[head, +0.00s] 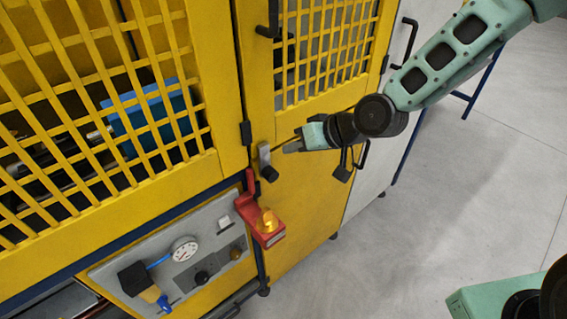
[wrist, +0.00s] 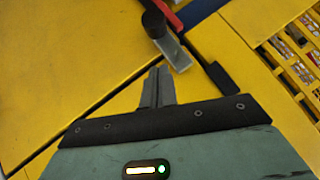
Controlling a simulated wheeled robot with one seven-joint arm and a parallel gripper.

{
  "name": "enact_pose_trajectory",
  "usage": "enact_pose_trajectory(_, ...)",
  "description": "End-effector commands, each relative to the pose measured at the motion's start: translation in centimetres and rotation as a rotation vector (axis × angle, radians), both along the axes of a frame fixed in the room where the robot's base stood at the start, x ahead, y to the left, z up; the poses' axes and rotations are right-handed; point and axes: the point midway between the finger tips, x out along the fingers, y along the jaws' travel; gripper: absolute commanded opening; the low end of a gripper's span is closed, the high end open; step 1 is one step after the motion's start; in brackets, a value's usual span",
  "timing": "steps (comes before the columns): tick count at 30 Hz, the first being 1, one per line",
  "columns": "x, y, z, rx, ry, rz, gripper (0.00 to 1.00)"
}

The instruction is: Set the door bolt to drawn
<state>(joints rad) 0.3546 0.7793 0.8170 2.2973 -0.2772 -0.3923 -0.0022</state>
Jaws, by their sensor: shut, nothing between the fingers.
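The door bolt, a small grey metal plate (head: 264,155) with a black knob (head: 270,174) at its lower end, is on the yellow frame at the door's edge. In the wrist view its grey plate (wrist: 174,54) and black knob (wrist: 153,23) lie just beyond my fingertips. My gripper (head: 289,149) is shut and empty, a little to the right of the bolt in the head view. In the wrist view my gripper (wrist: 157,76) points towards the plate, with a small gap seen between them. I cannot tell the depth of that gap.
Black door handles (head: 271,20) and yellow mesh panels (head: 325,45) are above.

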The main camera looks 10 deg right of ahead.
Motion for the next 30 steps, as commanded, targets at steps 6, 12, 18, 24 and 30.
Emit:
enact_pose_trajectory(6,0.1,1.9,-2.9,0.0,0.004,0.002,0.0)
enact_pose_trajectory(12,-0.3,2.5,-4.4,0.001,0.002,0.0,0.0)
enact_pose_trajectory(18,-0.3,2.5,-4.7,0.0,0.0,0.0,0.0)
enact_pose_trajectory(24,-0.3,2.5,-4.7,0.0,0.0,0.0,0.0)
enact_pose_trajectory(30,-0.3,2.5,-6.4,-0.001,0.001,0.0,0.0)
